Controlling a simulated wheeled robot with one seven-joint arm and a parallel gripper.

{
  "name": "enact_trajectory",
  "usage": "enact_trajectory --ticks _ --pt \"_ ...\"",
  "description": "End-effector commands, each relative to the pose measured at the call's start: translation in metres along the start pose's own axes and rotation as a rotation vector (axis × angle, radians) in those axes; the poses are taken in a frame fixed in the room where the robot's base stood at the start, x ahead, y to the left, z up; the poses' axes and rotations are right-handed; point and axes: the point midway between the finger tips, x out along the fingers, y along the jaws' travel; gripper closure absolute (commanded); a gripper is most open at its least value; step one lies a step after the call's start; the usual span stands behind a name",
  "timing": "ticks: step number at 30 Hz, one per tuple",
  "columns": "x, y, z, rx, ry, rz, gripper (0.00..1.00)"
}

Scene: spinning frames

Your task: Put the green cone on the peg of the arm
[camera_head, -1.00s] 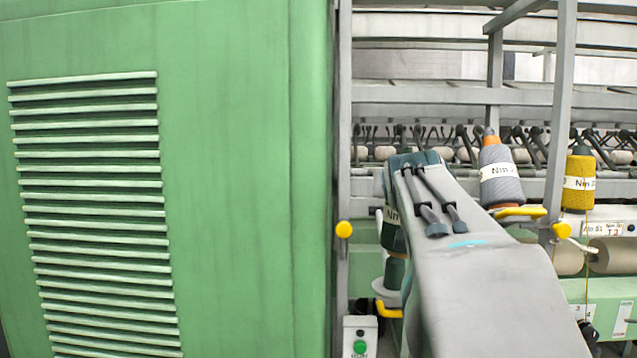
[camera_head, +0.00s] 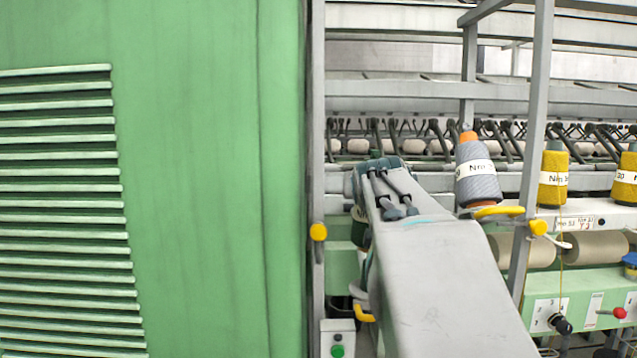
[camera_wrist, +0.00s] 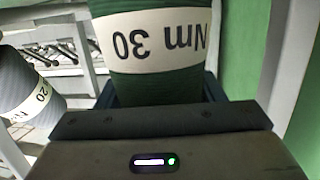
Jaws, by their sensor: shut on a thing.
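The green cone (camera_wrist: 155,86) fills the upper middle of the wrist view, with a white "Nm 30" band upside down there. My gripper (camera_wrist: 160,98) is shut on it, a dark finger on either side. In the head view my arm covers most of the gripper. Part of the dark green cone (camera_head: 359,233) shows just left of my arm. A yellow-ended holder arm (camera_head: 364,314) shows below the cone at the left edge of my arm. Its peg is mostly hidden, and I cannot tell the gap between peg and cone.
A large green cabinet (camera_head: 200,180) fills the left. A grey upright (camera_head: 317,120) stands beside it and another post (camera_head: 530,150) to the right. A grey cone (camera_head: 478,180) and yellow cones (camera_head: 553,178) stand on the right. A button box (camera_head: 338,338) is below.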

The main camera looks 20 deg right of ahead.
Motion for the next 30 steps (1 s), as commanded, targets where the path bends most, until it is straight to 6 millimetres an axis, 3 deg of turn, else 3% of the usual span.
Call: enact_trajectory --ticks 30 --pt "0.013 -0.001 0.066 -0.001 0.006 0.0 0.93"
